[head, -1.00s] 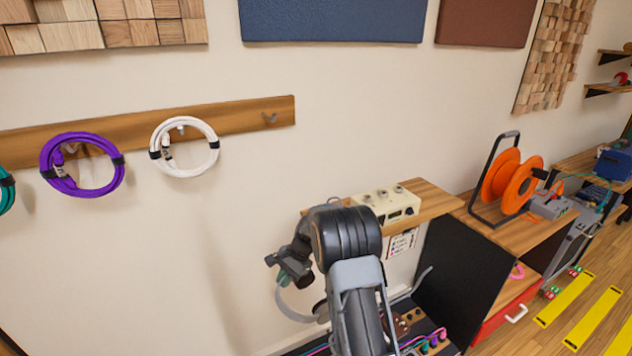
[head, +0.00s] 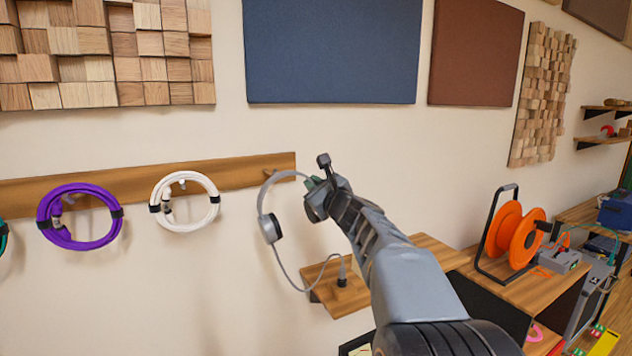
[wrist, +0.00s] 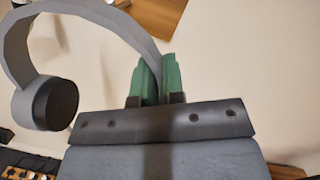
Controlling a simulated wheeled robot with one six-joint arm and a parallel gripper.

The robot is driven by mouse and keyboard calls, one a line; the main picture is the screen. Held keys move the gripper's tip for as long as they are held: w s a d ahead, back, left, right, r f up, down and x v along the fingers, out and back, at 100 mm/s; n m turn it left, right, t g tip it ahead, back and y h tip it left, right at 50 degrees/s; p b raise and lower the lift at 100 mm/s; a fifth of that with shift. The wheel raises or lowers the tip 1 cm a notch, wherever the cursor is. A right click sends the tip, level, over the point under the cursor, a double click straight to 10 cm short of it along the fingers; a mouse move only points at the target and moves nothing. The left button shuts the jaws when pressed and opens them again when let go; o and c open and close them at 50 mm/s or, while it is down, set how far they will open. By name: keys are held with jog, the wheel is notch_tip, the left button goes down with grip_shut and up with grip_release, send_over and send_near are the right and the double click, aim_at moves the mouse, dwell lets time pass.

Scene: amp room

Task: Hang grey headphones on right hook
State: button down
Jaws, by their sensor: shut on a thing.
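The grey headphones (head: 264,200) are in my gripper (head: 314,183), held in front of the wall rail's right end. One dark-padded ear cup (head: 271,229) hangs down on the left; the other is mostly hidden by my gripper. In the wrist view, the grey headband (wrist: 97,12) runs down between the green fingertips (wrist: 158,78), which are shut on it. The right hook (head: 269,174) sits at the rail's right end, just behind the headband and hard to make out. I cannot tell whether the band touches it.
The wooden rail (head: 130,177) carries a white cable coil (head: 186,224) and a purple coil (head: 48,228) left of the headphones. The headphone cable (head: 289,277) trails toward a small wooden shelf (head: 327,296) below. An orange cable reel (head: 524,240) stands on the right.

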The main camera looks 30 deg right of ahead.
jog(key=shift+s+d+r+t, duration=0.1)
jog(key=shift+r+t, duration=0.05)
jog(key=shift+r, duration=0.35)
jog(key=shift+s+d+r+t, duration=0.1)
jog(key=shift+r+t, duration=0.05)
jog(key=shift+r, duration=0.3)
jog(key=w+f+p, duration=0.2)
jog(key=w+f, duration=0.1)
jog(key=w, duration=0.9)
dwell(0.4)
jog(key=shift+f, duration=0.15)
dwell(0.7)
jog(key=c, duration=1.1)
grip_release()
jog(key=shift+c, duration=0.2)
jog(key=shift+f, duration=0.1)
